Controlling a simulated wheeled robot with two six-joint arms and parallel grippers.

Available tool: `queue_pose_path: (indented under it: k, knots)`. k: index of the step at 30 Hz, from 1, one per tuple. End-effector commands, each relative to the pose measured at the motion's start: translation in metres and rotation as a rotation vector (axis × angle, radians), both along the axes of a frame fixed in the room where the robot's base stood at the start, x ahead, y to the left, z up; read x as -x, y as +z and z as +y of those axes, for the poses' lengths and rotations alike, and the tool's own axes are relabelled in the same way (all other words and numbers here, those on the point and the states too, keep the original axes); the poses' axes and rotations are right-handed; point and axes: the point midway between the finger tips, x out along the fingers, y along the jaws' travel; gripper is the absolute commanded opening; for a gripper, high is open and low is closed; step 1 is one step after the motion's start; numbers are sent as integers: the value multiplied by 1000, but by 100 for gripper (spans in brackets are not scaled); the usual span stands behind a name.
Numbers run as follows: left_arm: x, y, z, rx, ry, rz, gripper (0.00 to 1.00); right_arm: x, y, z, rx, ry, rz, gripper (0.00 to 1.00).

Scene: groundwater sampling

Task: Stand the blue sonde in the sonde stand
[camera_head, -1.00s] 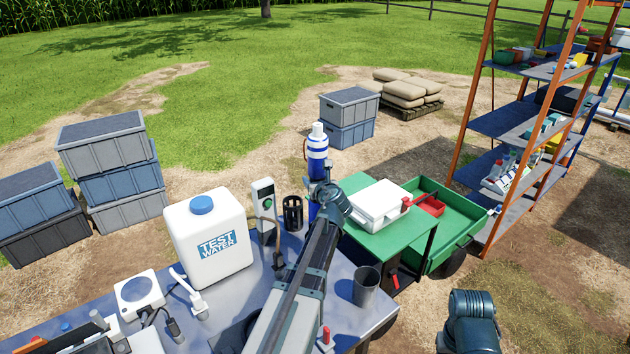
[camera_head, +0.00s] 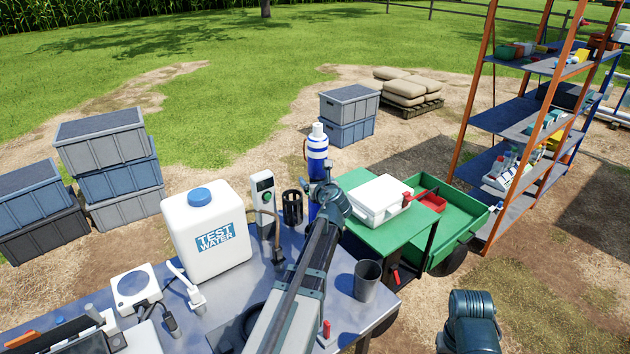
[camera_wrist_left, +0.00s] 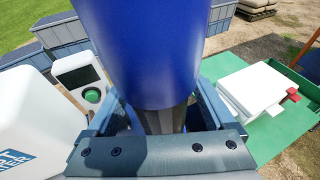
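The blue sonde (camera_head: 317,153) is a tall blue cylinder with white bands and a white top. It is upright in my left gripper (camera_head: 328,194), which is shut on it. In the left wrist view the sonde (camera_wrist_left: 148,50) fills the upper middle, between the fingers of my left gripper (camera_wrist_left: 158,112). The sonde stand (camera_head: 292,208), a black open cylindrical holder, is on the metal table just left of the sonde.
A white test water jug (camera_head: 207,238) and a grey meter (camera_head: 262,195) stand left of the stand. A grey cup (camera_head: 367,281) is right of my left arm. A green cart (camera_head: 395,228) with a white case (camera_head: 379,200) adjoins the table's right side.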

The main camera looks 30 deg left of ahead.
Motion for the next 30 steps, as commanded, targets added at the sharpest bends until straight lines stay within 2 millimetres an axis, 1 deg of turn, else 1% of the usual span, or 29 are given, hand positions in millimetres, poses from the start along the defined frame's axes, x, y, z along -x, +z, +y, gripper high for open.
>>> queue_pose_path:
  k: [4,7,11,15,21,24,30]
  knots:
    - [0,1,0,0,0,0,88,0,0,0,0,0,0,50]
    - [1,5,-1,0,0,0,88,0,5,0,0,0,0,50]
    - [17,11,-15,-1,-2,1,88,0,11,0,0,0,0,50]
    - [38,21,-36,0,-3,0,88,0,21,0,0,1,0,50]
    - [63,31,-61,0,-2,0,88,0,31,0,0,1,0,50]
    - [72,35,-71,0,-2,0,88,0,35,0,0,1,0,50]
    - [81,38,-80,0,0,0,88,0,38,0,0,1,0,50]
